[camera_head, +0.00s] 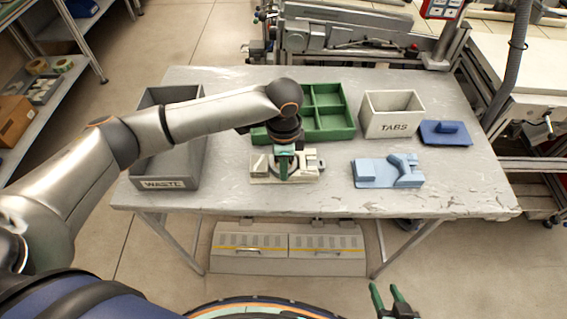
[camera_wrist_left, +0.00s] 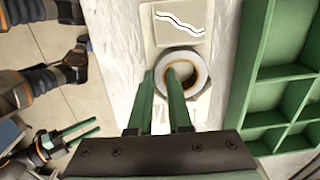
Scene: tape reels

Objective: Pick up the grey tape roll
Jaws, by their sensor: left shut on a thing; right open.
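The grey tape roll (camera_wrist_left: 203,72), a pale ring with a brown core, shows in the left wrist view on or just over a cream stand (camera_wrist_left: 150,28). My left gripper (camera_head: 285,172) reaches down over the stand in the head view and largely hides the roll there. In the left wrist view my left gripper (camera_wrist_left: 163,78) is shut on the roll's wall, one finger in the hole and the other outside its left side. I cannot tell whether the roll is lifted. My right gripper (camera_head: 392,297) is open and empty, in front of the table.
A grey WASTE bin (camera_head: 172,184) stands at the left. A green divided tray (camera_head: 344,130) is behind the stand. A white TABS box (camera_head: 393,127) and a dark blue block (camera_head: 446,140) are at the right. A light blue holder (camera_head: 372,174) stands right of the stand. The front tabletop is clear.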

